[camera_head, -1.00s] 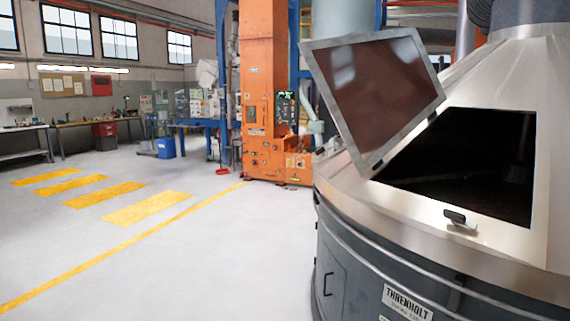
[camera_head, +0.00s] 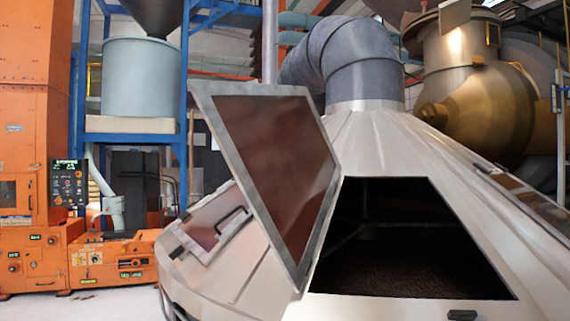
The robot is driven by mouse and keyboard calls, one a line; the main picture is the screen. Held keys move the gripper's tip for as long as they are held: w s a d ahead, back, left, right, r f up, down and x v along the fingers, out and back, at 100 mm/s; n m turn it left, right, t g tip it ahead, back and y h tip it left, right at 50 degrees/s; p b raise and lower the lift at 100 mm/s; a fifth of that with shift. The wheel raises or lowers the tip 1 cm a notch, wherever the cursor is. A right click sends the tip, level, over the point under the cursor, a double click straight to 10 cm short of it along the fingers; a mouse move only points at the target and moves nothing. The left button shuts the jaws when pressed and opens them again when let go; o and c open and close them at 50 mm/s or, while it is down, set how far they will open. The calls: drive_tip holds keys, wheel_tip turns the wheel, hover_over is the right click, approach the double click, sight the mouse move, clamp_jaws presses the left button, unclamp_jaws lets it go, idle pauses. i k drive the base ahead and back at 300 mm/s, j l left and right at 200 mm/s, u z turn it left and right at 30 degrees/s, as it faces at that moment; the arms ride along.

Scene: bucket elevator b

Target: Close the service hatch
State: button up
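The service hatch (camera_head: 275,160) is a reddish-brown panel in a grey metal frame. It stands open, tilted up along the left side of a dark opening (camera_head: 400,240) in the conical metal top of a large vessel (camera_head: 385,133). Through the opening I see dark bars and a brown granular surface below. A small dark latch (camera_head: 462,314) sits below the front edge of the opening, near the bottom of the view. My gripper is not in view.
A second hatch with a dark handle (camera_head: 230,219) lies on the vessel's left slope, partly hidden by the open hatch. An orange machine (camera_head: 110,262) stands at left. A grey duct (camera_head: 365,60) and a brass-coloured tank (camera_head: 490,95) are behind.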

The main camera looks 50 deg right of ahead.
sight(279, 133)
drive_tip(key=i+j+z, duration=0.1)
drive_tip(key=i+z, duration=0.15)
drive_tip(key=z, duration=0.2)
drive_tip(key=i+j+z, duration=0.15)
drive_tip(key=z, duration=0.25)
drive_tip(key=i+j+z, duration=0.2)
drive_tip(key=z, duration=0.25)
drive_tip(key=i+j+z, duration=0.15)
drive_tip(key=j+z, duration=0.25)
drive_tip(key=i+j+z, duration=0.15)
drive_tip(key=z, duration=0.3)
drive_tip(key=j+z, duration=0.4)
